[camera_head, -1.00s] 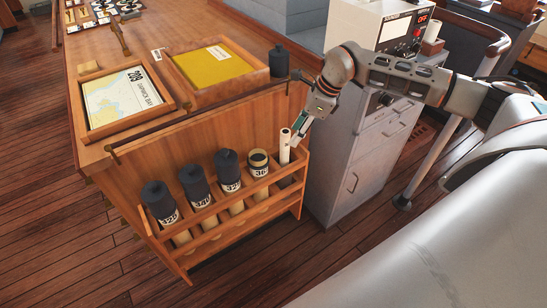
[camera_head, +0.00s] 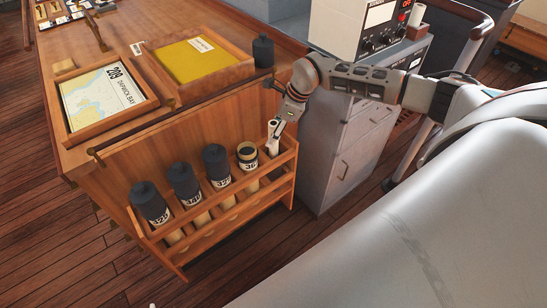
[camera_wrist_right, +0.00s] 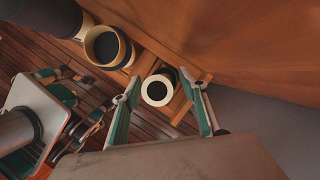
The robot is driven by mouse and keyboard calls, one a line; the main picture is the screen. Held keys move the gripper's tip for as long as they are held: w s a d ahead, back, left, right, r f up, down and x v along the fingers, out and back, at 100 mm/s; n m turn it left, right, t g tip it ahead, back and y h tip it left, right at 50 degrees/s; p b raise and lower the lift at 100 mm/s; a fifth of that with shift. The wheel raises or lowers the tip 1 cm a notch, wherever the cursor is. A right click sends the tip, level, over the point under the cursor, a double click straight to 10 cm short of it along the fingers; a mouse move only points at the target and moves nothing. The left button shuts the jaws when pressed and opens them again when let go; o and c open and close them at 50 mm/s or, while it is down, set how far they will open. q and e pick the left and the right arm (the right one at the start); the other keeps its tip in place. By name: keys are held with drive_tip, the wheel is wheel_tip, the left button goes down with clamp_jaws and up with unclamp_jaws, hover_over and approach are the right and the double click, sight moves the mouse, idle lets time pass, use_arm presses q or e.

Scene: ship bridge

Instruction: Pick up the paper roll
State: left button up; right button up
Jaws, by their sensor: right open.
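The paper roll (camera_wrist_right: 158,103) is a pale hollow tube standing in the right end slot of the wooden rack. In the wrist view its round open end faces the camera. My right gripper (camera_wrist_right: 159,82) is open, with one finger on each side of the roll and visible gaps between. In the head view the right gripper (camera_head: 273,128) is at the top of the roll and covers part of it.
The rack (camera_head: 213,223) also holds several dark-capped tubes and an open-topped tube (camera_head: 247,153) beside the roll. The wooden chart table (camera_head: 150,127) is behind it, carrying framed trays and a black cylinder (camera_head: 263,50). A grey cabinet (camera_head: 345,160) stands close on the right.

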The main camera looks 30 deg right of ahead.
clamp_jaws()
drive_tip(key=shift+r, duration=0.1)
wheel_tip(320, 180, up, 33)
drive_tip(key=p, duration=0.5)
drive_tip(key=shift+r+p, duration=0.2)
drive_tip(key=shift+p, duration=0.1)
idle(0.5)
drive_tip(key=shift+a, duration=0.1)
